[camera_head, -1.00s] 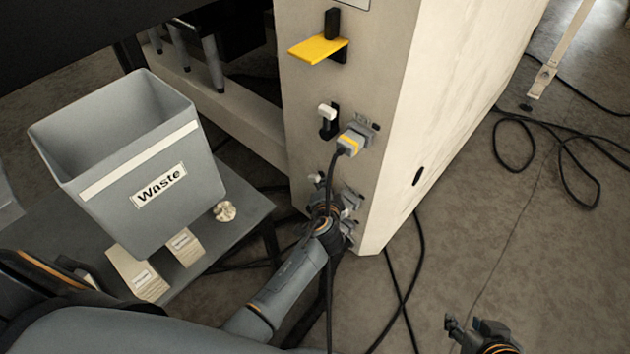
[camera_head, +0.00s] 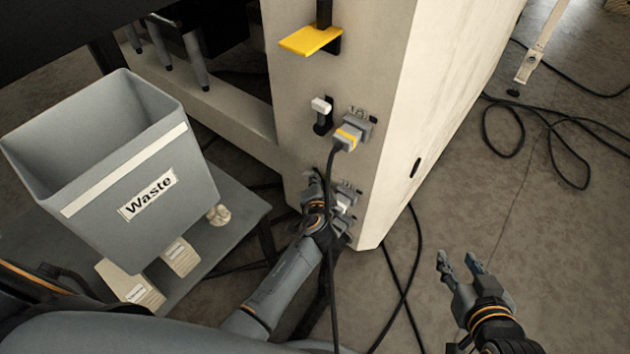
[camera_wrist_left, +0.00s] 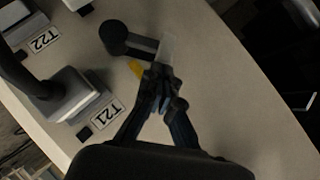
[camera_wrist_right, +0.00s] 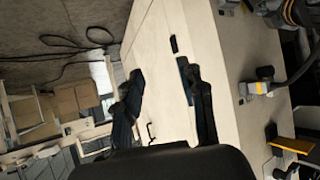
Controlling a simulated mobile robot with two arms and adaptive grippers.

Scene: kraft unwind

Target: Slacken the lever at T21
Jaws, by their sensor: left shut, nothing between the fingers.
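In the left wrist view the T21 label (camera_wrist_left: 100,116) is on the pale panel, beside a grey connector (camera_wrist_left: 70,108) with a thick black cable. A dark lever (camera_wrist_left: 130,42) with a round black hub and a pale tip is up and right of the label. My left gripper (camera_wrist_left: 160,78) is shut and empty, its fingertips right by the lever's pale end; whether they touch is unclear. In the head view my left gripper (camera_head: 313,180) is at the lower panel and hides that lever. My right gripper (camera_head: 458,260) is open and empty over the floor, right of the machine.
Above are another white-tipped lever (camera_head: 321,106), a connector with a yellow band (camera_head: 346,137) and a yellow handle (camera_head: 311,40). Its cable hangs in front of my left gripper. The waste bin (camera_head: 110,170) stands left on a grey table. Loose cables (camera_head: 500,130) lie on the floor.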

